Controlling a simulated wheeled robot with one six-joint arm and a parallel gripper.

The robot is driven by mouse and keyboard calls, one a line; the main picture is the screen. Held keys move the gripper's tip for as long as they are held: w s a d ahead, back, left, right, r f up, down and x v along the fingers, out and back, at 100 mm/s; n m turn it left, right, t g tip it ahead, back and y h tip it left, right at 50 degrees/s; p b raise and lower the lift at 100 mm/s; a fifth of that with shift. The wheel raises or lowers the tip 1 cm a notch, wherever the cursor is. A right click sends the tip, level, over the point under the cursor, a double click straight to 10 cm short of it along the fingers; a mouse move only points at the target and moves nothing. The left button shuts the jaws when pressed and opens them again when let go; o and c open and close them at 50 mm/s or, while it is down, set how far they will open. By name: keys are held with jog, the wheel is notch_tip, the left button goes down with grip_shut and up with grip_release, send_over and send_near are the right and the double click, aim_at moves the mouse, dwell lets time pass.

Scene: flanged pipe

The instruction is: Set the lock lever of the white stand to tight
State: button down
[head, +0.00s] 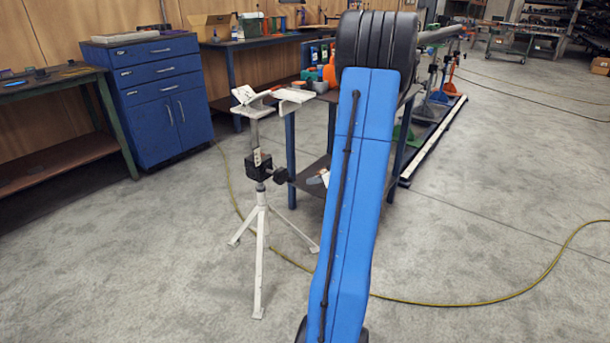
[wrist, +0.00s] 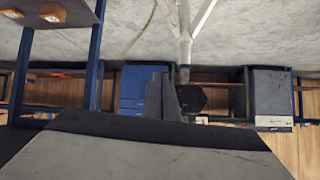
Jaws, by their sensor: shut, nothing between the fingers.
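The white stand (head: 262,215) stands on the floor left of my arm in the head view, on spread legs with a white top. A black clamp block (head: 258,166) sits midway on its post, with a white label above it and a dark knob (head: 281,175) at its right. I cannot tell the lock lever's setting. In the upside-down wrist view, the post (wrist: 185,45) runs to a dark faceted part (wrist: 191,98). My gripper (wrist: 160,82) is shut and empty, just left of that part; contact is unclear. My arm hides much of the gripper in the head view.
A dark workbench with blue legs (head: 291,160) stands close behind and right of the stand. A blue cabinet (head: 158,95) is at the back left. A yellow cable (head: 500,300) crosses the floor. The floor in front of the stand is clear.

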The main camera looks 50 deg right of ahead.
jog(key=shift+s+f, duration=0.3)
jog(key=shift+s, duration=0.55)
jog(key=w+a+r+n+g+y, duration=0.15)
jog(key=a+r, duration=0.45)
jog(key=a, duration=1)
jog(key=a+r+n+g+y, duration=0.1)
jog(key=a+r+g+y, duration=0.3)
jog(key=a, duration=1.1)
jog(key=s+a+r+g+h, duration=0.2)
jog(key=s+a+r, duration=0.2)
jog(key=s+a, duration=0.65)
jog(key=s+a+r+h, duration=0.1)
jog(key=s+a+h, duration=0.1)
jog(key=s, duration=0.3)
jog(key=s+a+r+m+h, duration=0.1)
jog(key=s+a, duration=0.1)
jog(key=s, duration=0.3)
jog(key=shift+a+r+t+h, duration=0.15)
jog(key=shift+r+t+h, duration=0.2)
jog(key=shift+t, duration=0.1)
jog(key=shift+s+m, duration=0.15)
jog(key=shift+m, duration=0.1)
